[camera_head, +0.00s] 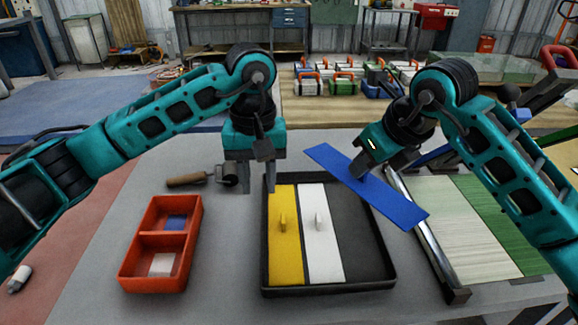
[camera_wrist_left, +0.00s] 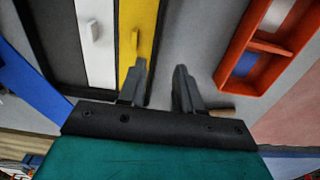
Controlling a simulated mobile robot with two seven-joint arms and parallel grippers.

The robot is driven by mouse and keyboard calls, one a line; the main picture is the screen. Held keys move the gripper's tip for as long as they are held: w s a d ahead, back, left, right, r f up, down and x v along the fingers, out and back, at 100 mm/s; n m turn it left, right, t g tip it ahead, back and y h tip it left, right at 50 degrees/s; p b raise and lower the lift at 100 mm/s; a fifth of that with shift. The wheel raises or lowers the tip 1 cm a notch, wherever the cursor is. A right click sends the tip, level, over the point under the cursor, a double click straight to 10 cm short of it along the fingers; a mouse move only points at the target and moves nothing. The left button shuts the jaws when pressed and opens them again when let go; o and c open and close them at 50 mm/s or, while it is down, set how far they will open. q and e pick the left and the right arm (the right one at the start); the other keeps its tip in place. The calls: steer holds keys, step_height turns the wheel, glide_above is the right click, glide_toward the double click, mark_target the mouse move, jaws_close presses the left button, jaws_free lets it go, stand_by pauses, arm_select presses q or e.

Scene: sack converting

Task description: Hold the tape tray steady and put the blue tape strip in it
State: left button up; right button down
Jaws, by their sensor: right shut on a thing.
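The black tape tray (camera_head: 380,276) lies on the grey table, with a yellow strip (camera_head: 285,240) and a white strip (camera_head: 322,245) side by side in it, each with a small tab. The right part of the tray shows bare dark floor. My right gripper (camera_head: 361,168) is shut on the blue tape strip (camera_head: 398,205), holding it aslant above the tray's far right corner. My left gripper (camera_head: 258,188) is open at the tray's far left corner. In the left wrist view, its fingers (camera_wrist_left: 160,88) are apart, one on the yellow strip's side, the other over the table.
An orange two-part box (camera_head: 197,235) with blue and white pieces stands left of the tray. A tool with a wooden handle (camera_head: 186,181) lies behind it, near my left gripper. A metal bar (camera_head: 425,235) and pale green sheets (camera_head: 465,225) are on the right.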

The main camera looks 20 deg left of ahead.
mark_target(262, 219)
arm_select(q)
step_height(262, 219, down, 9)
steer(key=shift+f, duration=0.2)
stand_by(0.3)
jaws_close()
stand_by(1.2)
